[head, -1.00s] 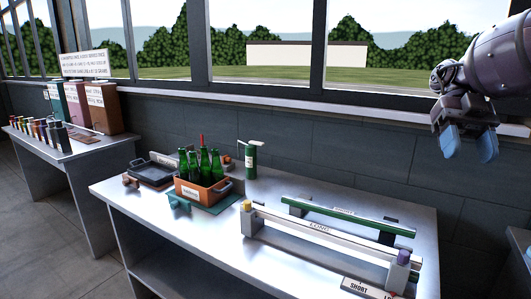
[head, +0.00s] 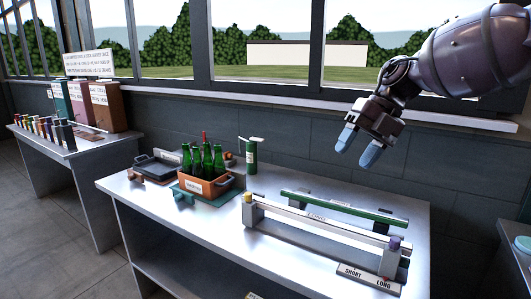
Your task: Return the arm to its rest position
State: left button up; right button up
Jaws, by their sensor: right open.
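My right gripper (head: 360,148) hangs in the air at the upper right, in front of the window sill and above the far right part of the metal table. Its two blue-tipped fingers point down and stand apart, with nothing between them. My right arm (head: 460,60) comes in from the right edge. My left gripper is out of view. An orange crate (head: 205,190) holding several green bottles (head: 207,160) stands on the metal table (head: 225,240), well to the left of the gripper.
A SHORT/LONG sign (head: 369,278) is at the front. A dark tray (head: 158,166) and green bottle-like stand (head: 251,155) are behind. A side table (head: 50,147) stands left.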

jog(key=s+a+f+m+t+y, duration=0.2)
jog(key=s+a+f+y, duration=0.15)
jog(key=a, duration=0.75)
jog(key=s+a+f+m+t+y, duration=0.15)
jog(key=a+f+y, duration=0.25)
jog(key=a, duration=0.6)
jog(key=s+a+f+m+t+y, duration=0.2)
jog(key=s+a+f+m+y, duration=0.15)
jog(key=a, duration=0.75)
jog(key=d+f+m+t+h, duration=0.55)
jog(key=d+f+m, duration=0.35)
jog(key=d+m, duration=0.3)
jog(key=d+f+m+t+h, duration=0.5)
jog(key=d+f+m+t, duration=0.35)
jog(key=d, duration=0.55)
jog(key=s+d+f+m+g+h, duration=0.4)
jog(key=s+d+f+m+h, duration=0.15)
jog(key=s+d+f, duration=0.65)
jog(key=s+d+f+m+g+h, duration=0.1)
jog(key=s+d+f+m+g, duration=0.1)
jog(key=s+f, duration=0.7)
jog(key=s+d+g, duration=0.1)
jog(key=s, duration=0.2)
jog(key=shift+s+d+f, duration=0.15)
jog(key=shift+s+f, duration=0.1)
jog(key=shift+f, duration=0.05)
